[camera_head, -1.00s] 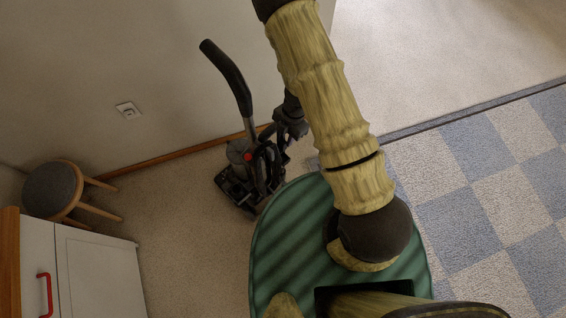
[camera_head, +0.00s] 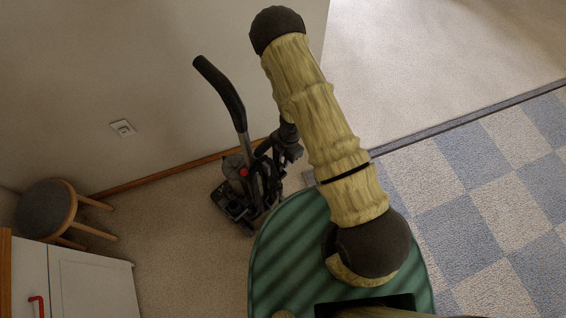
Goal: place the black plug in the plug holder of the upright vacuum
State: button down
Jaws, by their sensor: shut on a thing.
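The upright vacuum (camera_head: 236,175) stands on the carpet near the wall, left of my arm. Its dark handle (camera_head: 222,92) leans up and to the left, and a red spot shows on its body. My gripper (camera_head: 270,150) is dark and partly hidden behind my arm, close to the vacuum's right side. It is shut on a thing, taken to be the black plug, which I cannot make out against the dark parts. The plug holder cannot be told apart, nor whether gripper and vacuum touch.
A round stool (camera_head: 45,208) and a white cabinet (camera_head: 95,285) with a red handle stand at the left. A wall socket (camera_head: 123,128) is behind. Carpet between cabinet and vacuum is clear. A checkered rug (camera_head: 480,205) lies at the right.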

jog(key=shift+s+f, duration=0.2)
jog(key=shift+f, duration=1.7)
jog(key=c, duration=1.2)
grip_release()
jog(key=shift+f, duration=0.1)
jog(key=shift+c, duration=0.2)
jog(key=shift+w, duration=0.1)
notch_tip(320, 180, up, 12)
jog(key=w+d+p, duration=0.1)
jog(key=shift+w+d+p, duration=0.3)
jog(key=shift+d, duration=0.1)
